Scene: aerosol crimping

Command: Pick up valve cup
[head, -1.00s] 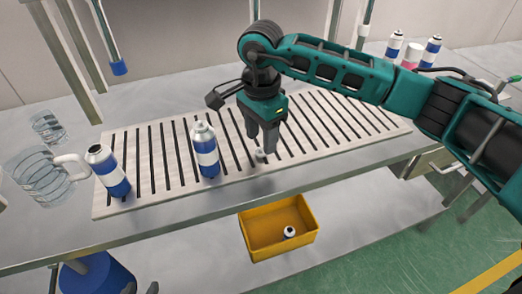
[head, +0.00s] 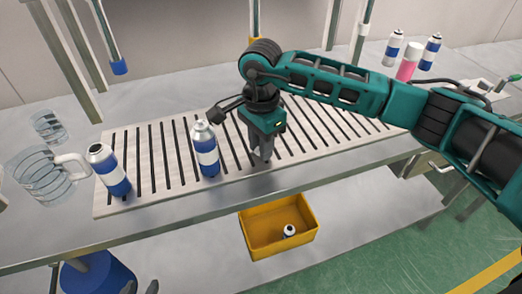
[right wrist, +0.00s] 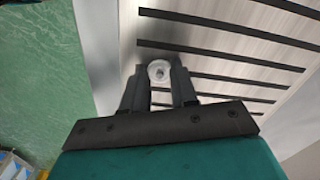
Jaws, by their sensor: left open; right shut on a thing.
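The valve cup (right wrist: 159,70) is a small, pale, round piece with a central stem, seen in the right wrist view between my fingertips. My right gripper (head: 262,163) is shut on it, low over the front part of the slatted board (head: 107,208). The gripper also shows in the right wrist view (right wrist: 160,84). In the head view the fingers hide most or all of the cup. I cannot tell whether it still touches the board. My left gripper is not in view.
A blue and white can (head: 205,150) stands on the board left of my gripper, and an open-topped one (head: 110,172) stands further left. A glass jug (head: 45,182) is at the far left. A yellow bin (head: 262,243) with a small white piece sits below the table's front edge.

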